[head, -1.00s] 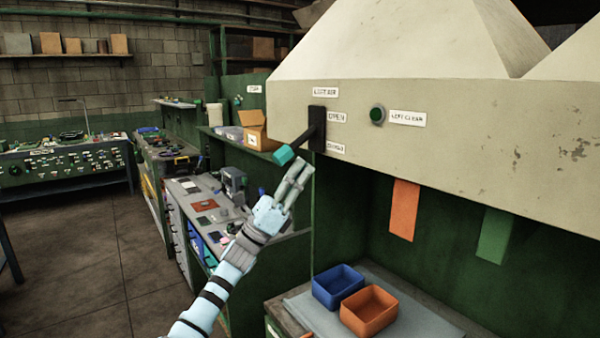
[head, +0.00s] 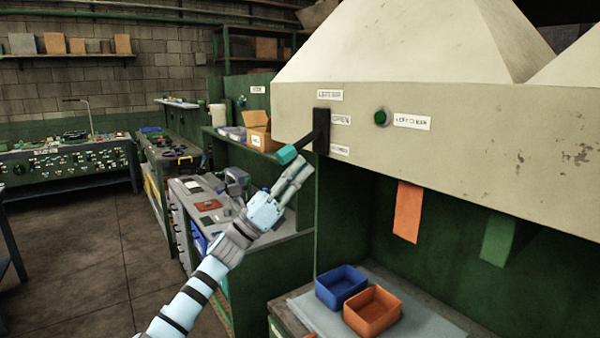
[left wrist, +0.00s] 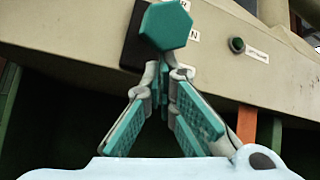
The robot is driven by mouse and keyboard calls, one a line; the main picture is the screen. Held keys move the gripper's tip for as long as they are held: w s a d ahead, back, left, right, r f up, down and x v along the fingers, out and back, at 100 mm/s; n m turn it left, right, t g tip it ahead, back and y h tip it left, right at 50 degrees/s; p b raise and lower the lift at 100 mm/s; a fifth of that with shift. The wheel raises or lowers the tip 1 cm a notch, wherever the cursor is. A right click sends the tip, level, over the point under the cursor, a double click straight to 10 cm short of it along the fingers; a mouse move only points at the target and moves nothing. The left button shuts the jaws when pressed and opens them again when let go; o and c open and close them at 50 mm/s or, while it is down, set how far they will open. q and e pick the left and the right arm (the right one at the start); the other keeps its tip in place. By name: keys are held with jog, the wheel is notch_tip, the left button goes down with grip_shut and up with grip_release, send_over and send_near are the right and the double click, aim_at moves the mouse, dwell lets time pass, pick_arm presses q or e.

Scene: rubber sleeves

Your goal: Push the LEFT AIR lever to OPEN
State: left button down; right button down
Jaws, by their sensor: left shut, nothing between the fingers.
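The LEFT AIR lever is a dark arm with a teal hexagonal knob (head: 287,154) on a black plate (head: 321,131) on the hood's front. In the head view the lever slopes down and to the left from the plate. The OPEN label (head: 340,120) is beside the plate, with a lower label (head: 339,150) below it. My left gripper (head: 304,168) is shut and empty, just below and right of the knob. In the left wrist view the fingertips (left wrist: 162,72) sit just under the knob (left wrist: 166,27); I cannot tell whether they touch. My right gripper is not in view.
A green round button (head: 381,117) is right of the lever. Orange (head: 408,212) and green (head: 498,238) strips hang under the hood. Blue (head: 341,285) and orange (head: 372,311) bins stand on the bench below. An open cardboard box (head: 257,132) is behind the lever.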

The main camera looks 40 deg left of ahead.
aim_at(284, 153)
pick_arm(q)
jog(key=shift+g+y, duration=0.5)
jog(key=shift+g, duration=0.2)
jog(key=shift+s+a+r, duration=0.2)
jog(key=shift+s+r, duration=0.35)
jog(key=shift+r, duration=0.4)
jog(key=shift+s+a+r, duration=0.15)
jog(key=shift+s+r, duration=0.45)
jog(key=shift+r, duration=0.4)
jog(key=shift+s+a+r, duration=0.2)
jog(key=shift+s+r, duration=0.35)
jog(key=shift+r, duration=0.4)
notch_tip(284, 153, down, 5)
jog(key=d+b, duration=0.2)
jog(key=b, duration=0.2)
jog(key=s+a+r+b, duration=0.1)
jog(key=s+a+b, duration=0.3)
jog(key=s+b, duration=0.4)
jog(key=b, duration=0.5)
jog(key=shift+s+r, duration=0.25)
jog(key=shift+r, duration=0.05)
jog(key=shift+a, duration=0.1)
jog(key=shift+n, duration=0.3)
